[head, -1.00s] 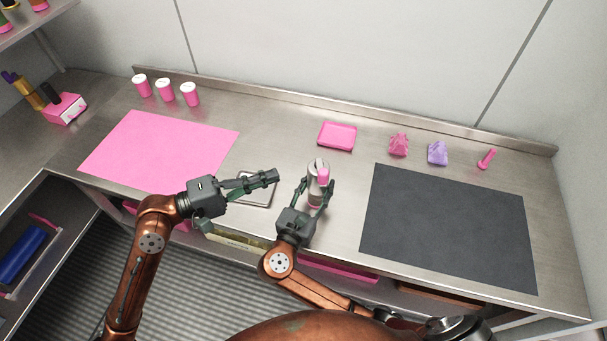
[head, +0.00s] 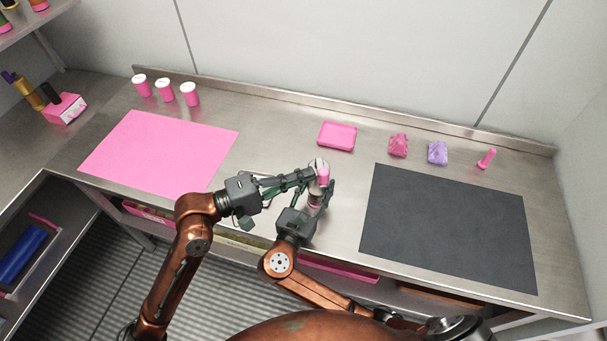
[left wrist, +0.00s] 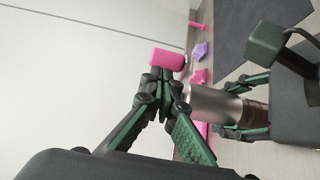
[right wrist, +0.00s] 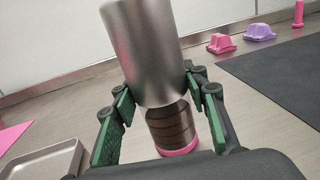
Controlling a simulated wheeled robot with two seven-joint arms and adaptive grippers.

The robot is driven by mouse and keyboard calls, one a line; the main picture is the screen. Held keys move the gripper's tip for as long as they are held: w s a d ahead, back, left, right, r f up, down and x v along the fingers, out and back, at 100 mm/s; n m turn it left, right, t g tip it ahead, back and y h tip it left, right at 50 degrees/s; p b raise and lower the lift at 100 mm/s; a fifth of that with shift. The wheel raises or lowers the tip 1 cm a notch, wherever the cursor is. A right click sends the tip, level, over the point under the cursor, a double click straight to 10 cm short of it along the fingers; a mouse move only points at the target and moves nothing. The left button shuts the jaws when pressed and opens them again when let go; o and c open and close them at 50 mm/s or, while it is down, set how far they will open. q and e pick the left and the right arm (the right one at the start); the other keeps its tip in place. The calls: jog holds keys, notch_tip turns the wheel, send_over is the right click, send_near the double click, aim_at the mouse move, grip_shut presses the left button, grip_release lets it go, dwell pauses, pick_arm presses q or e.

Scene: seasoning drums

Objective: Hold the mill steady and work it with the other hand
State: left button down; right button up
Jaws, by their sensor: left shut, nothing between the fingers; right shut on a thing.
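The mill is a silver cylinder (right wrist: 150,50) with a dark banded lower part (right wrist: 172,127) and a pink ring at its foot. It stands upright on the counter, with a pink knob (head: 323,175) at its top. My right gripper (right wrist: 160,105) is shut around the mill's body from the front. My left gripper (left wrist: 165,82) is shut and empty, its fingertips just beside the pink knob (left wrist: 167,60) in the left wrist view. Whether they touch it I cannot tell. In the head view the left fingers (head: 309,174) partly cover the mill's left side.
A pink mat (head: 160,150) lies left and a dark mat (head: 450,225) right. A pink tray (head: 337,136), pink and purple lumps (head: 437,153) and several cups stand behind. A grey tray (right wrist: 45,160) lies left of the mill, mostly hidden in the head view by my left arm.

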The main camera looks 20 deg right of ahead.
aim_at(322, 180)
pick_arm(q)
jog(key=shift+s+d, duration=0.5)
dwell(0.4)
jog(key=shift+s+d, duration=0.35)
jog(key=shift+d, duration=0.2)
jog(key=shift+s+d, duration=0.35)
jog(key=shift+d, duration=0.2)
jog(key=s+a, duration=0.3)
jog(key=a, duration=0.9)
jog(key=shift+s+a, duration=0.25)
jog(key=shift+a, duration=0.05)
pick_arm(e)
jog(key=o, duration=1.6)
jog(key=shift+c, duration=0.2)
